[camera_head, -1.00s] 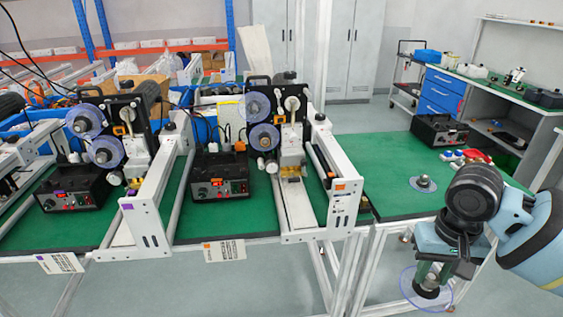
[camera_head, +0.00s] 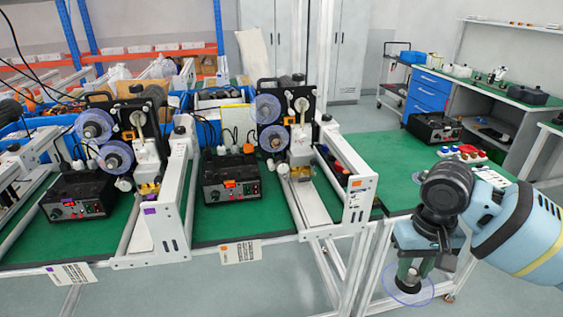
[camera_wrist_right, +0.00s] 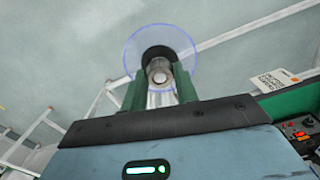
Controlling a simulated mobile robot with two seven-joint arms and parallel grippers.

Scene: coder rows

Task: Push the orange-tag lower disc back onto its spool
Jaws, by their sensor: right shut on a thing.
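The orange-tag machine (camera_head: 300,115) stands right of the purple-tag one, with an orange tag (camera_head: 356,184) on its white frame. Its lower disc (camera_head: 273,138) is clear and bluish, below the upper disc (camera_head: 265,108). Both appear to be on their spools; I cannot tell how far on the lower one sits. My right gripper (camera_head: 410,276) is low at the right, away from the machine, in front of the bench edge. My left gripper is out of view.
The purple-tag machine (camera_head: 125,135) with two discs stands at left. A black control box (camera_head: 228,178) sits before the orange-tag machine. The green bench (camera_head: 397,198) at right has free room. Another disc (camera_head: 416,178) there is mostly hidden by my arm.

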